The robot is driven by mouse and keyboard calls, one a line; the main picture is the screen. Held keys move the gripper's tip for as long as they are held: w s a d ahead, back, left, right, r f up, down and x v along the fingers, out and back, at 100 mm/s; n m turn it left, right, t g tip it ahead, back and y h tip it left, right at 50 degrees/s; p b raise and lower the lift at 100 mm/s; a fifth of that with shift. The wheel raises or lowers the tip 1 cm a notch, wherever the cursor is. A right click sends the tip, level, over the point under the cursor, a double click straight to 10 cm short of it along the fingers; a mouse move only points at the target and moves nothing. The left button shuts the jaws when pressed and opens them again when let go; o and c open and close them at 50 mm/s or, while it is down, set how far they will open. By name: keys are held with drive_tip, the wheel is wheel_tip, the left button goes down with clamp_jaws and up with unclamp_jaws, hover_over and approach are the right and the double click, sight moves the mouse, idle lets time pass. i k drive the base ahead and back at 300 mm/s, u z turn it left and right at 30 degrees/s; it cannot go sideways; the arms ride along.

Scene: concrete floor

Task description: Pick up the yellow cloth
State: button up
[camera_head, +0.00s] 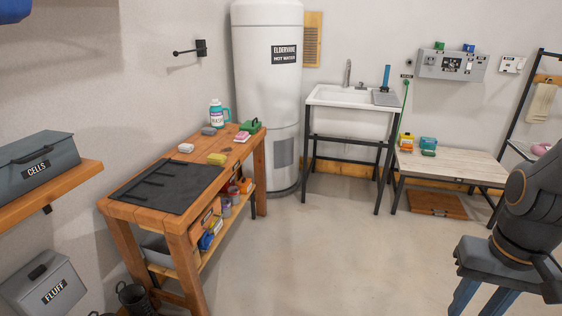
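A small folded yellow thing (217,158), which looks like the yellow cloth, lies on the wooden workbench (183,231) just beyond the black mat. It is too small to make out its weave. My gripper (480,303) is at the lower right corner, far from the workbench, pointing down over the floor. Its two blue fingers stand apart with floor showing between them. The fingertips are cut off by the bottom edge of the picture. Nothing shows between the fingers.
The black mat (165,186) covers the bench's near part. A white block (186,148), grey block (208,131), bottle (217,113) and green thing (251,125) share the bench. A sink (352,97) and low table (453,165) stand behind. The middle floor is clear.

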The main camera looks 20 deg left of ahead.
sight(213, 159)
drive_tip(key=i, duration=1.9)
drive_tip(key=u, duration=1.35)
drive_tip(key=i, duration=0.95)
drive_tip(key=u, duration=1.45)
drive_tip(key=i, duration=0.4)
drive_tip(key=u, duration=0.3)
